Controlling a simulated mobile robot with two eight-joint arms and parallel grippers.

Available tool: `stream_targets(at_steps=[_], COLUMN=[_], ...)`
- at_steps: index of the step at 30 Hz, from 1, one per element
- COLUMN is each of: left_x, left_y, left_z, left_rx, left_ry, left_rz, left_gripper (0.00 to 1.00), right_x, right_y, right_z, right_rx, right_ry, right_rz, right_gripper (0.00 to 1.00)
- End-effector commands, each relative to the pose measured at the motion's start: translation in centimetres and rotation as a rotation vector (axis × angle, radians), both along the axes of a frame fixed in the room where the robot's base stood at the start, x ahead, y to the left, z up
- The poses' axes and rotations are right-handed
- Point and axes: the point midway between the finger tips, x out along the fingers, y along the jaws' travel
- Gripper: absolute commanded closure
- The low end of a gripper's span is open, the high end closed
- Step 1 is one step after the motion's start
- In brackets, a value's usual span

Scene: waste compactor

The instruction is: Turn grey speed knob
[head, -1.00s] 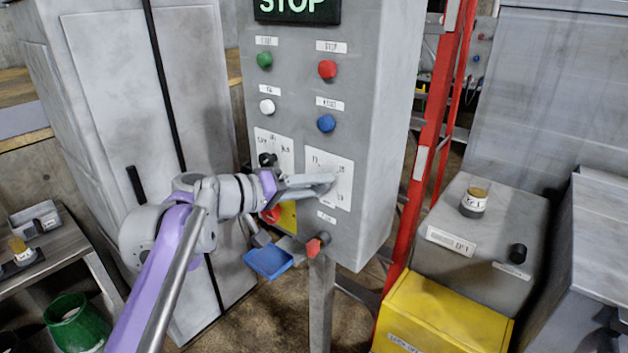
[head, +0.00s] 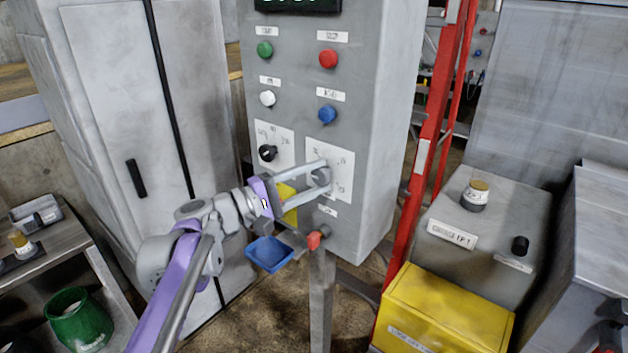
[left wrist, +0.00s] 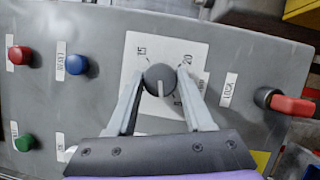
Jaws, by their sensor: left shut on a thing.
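The grey speed knob (head: 320,177) sits on a white dial plate (head: 342,160) at the lower right of the grey control panel. My left gripper (head: 322,179) reaches it from the left, its two fingers on either side of the knob and shut on it. In the left wrist view the round dark grey knob (left wrist: 159,79) with a light pointer line lies between the fingertips (left wrist: 160,80). The printed numbers 15 and 20 show on the plate around it. My right gripper is not in view.
A black selector knob (head: 267,153) is just left on the panel. Green (head: 264,49), red (head: 328,58), white (head: 267,98) and blue (head: 327,114) buttons are above. A red-handled lock switch (head: 314,240) and blue tray (head: 268,254) are below. A red ladder (head: 425,140) stands right.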

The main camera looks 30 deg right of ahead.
Motion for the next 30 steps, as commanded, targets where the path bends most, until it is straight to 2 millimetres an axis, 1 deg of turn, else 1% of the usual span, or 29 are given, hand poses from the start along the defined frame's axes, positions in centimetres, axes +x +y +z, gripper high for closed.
stream_targets(at_steps=[9,25,26,30], left_x=[0.02,0.03,0.03,0.01], left_y=[0.00,0.00,0.00,0.00], left_z=[0.00,0.02,0.02,0.00], left_rx=[-0.045,-0.053,-0.053,-0.054], left_ry=[0.109,0.129,0.129,0.128], left_rz=[0.002,0.002,0.002,0.001], left_gripper=[1.00,1.00,0.45,0.20], right_x=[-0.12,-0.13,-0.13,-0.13], right_y=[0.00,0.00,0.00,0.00], right_z=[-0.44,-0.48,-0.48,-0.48], right_rx=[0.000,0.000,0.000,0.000], right_ry=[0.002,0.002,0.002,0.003], right_rz=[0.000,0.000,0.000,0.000], right_gripper=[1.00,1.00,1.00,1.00])
